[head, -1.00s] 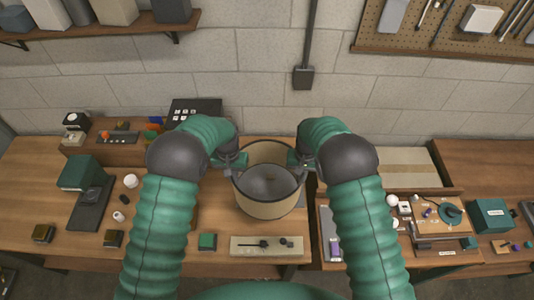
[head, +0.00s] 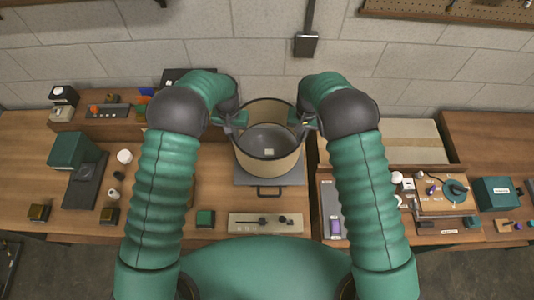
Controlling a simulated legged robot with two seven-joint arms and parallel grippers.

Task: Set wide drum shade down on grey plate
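The wide drum shade (head: 268,168) is a beige cylinder with a dark rim and a grey inside, upright in the middle of the head view. The grey plate (head: 293,180) shows beneath and around its lower front, with a dark handle at the plate's front edge. I cannot tell if the shade touches the plate. My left gripper (head: 238,121) is at the shade's left rim and my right gripper (head: 302,121) at its right rim. Both look shut on it; the fingertips are small and partly hidden.
A pale board with dark parts (head: 265,223) and a green block (head: 205,218) lie in front. A tray of small parts (head: 445,195) is at right. A dark stand with a green box (head: 74,150) is at left.

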